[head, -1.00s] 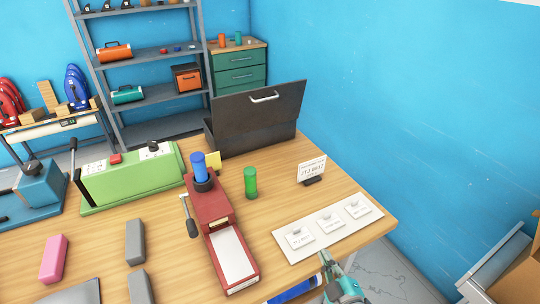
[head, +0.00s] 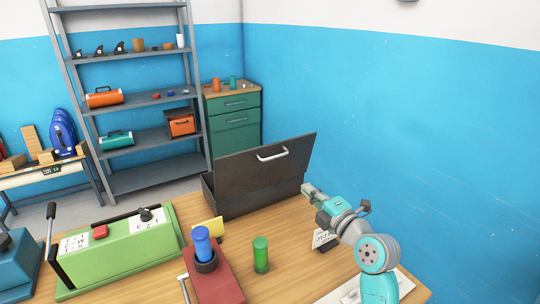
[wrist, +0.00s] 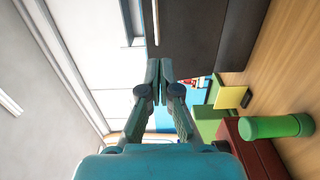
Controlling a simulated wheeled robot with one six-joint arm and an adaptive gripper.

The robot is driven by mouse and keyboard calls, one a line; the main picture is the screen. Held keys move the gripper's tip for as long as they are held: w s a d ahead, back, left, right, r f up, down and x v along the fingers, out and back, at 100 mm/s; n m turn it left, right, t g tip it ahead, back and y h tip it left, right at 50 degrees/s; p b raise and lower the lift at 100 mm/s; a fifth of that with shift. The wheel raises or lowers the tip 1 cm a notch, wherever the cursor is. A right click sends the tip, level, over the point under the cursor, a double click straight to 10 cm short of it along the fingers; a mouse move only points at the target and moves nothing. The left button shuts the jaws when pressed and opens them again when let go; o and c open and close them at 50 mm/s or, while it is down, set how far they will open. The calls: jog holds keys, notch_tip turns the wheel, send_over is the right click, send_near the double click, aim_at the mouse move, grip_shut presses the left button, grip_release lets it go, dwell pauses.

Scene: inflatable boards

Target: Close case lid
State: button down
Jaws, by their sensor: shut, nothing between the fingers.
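A dark grey case (head: 240,200) stands at the back of the wooden table in the head view. Its lid (head: 268,168) is raised and tilted, with a pale handle (head: 272,154) on its outer face. My gripper (head: 306,188) is shut and empty at the right end of the case, close to the lid. In the wrist view my gripper's fingertips (wrist: 159,65) are together in front of the dark case lid (wrist: 190,35). I cannot tell whether they touch it. The inside of the case is hidden behind the lid.
A red device (head: 218,280) with a blue cylinder (head: 202,243), a green cylinder (head: 261,254) and a yellow card (head: 208,229) stand in front of the case. A green machine (head: 120,250) is at the left. A sign (head: 322,238) stands below my arm.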

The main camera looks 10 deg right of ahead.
jog(key=x, duration=1.5)
jog(key=shift+r, duration=0.15)
jog(key=shift+w+a+r, duration=0.1)
jog(key=shift+w, duration=0.05)
